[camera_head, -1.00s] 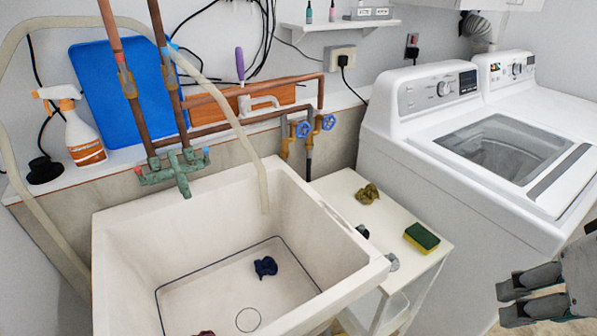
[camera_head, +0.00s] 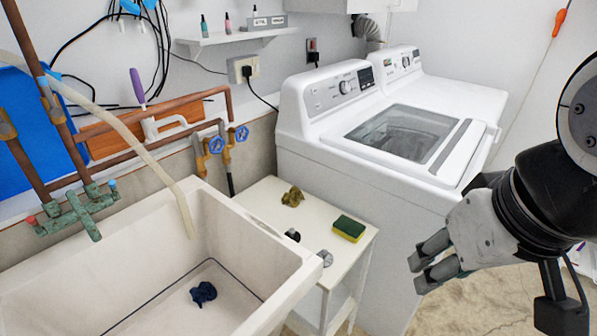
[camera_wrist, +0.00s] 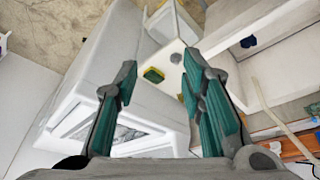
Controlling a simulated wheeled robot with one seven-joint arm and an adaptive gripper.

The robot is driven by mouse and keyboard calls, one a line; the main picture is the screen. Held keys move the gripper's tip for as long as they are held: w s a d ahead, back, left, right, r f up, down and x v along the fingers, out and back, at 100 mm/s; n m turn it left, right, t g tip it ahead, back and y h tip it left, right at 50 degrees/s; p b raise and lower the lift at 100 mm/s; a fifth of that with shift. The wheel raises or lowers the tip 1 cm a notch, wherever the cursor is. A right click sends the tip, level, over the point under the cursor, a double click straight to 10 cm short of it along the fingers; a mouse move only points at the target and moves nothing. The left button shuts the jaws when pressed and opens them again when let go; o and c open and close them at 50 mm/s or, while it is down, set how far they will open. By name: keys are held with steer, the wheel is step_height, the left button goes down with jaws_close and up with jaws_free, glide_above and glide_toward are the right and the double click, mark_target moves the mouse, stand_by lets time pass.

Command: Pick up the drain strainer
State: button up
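A small silver round piece (camera_head: 325,258), which looks like the drain strainer, sits at the front left edge of a small white table (camera_head: 262,204), close beside the sink rim. In the wrist view it appears as a small grey spot (camera_wrist: 176,57) between the fingers, beyond them. My gripper (camera_head: 418,273) is to the right of the table in the head view, apart from it and empty. In the wrist view my gripper (camera_wrist: 158,75) has its two green-padded fingers spread wide.
The table also bears a green-yellow sponge (camera_head: 349,228), an olive crumpled cloth (camera_head: 292,197) and a small black round item (camera_head: 292,235). A white sink (camera_head: 262,262) with a dark blue cloth (camera_head: 203,293) adjoins the left. A washer (camera_head: 300,150) stands behind. Floor (camera_head: 480,300) shows at front right.

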steer(key=shift+o, duration=0.3)
steer(key=o, duration=0.5)
steer(key=shift+w, duration=0.1)
steer(key=shift+o, duration=1)
steer(key=shift+w, duration=0.3)
steer(key=m+g+y+b, duration=0.2)
steer(key=m+g+y, duration=0.25)
steer(key=m, duration=1.35)
glide_above(325, 251)
steer(key=d, duration=0.3)
steer(key=f, duration=3.1)
steer(key=shift+a+f, duration=0.25)
steer(key=shift+f, duration=0.1)
steer(key=shift+p+x, duration=0.4)
steer(key=shift+x, duration=2.8)
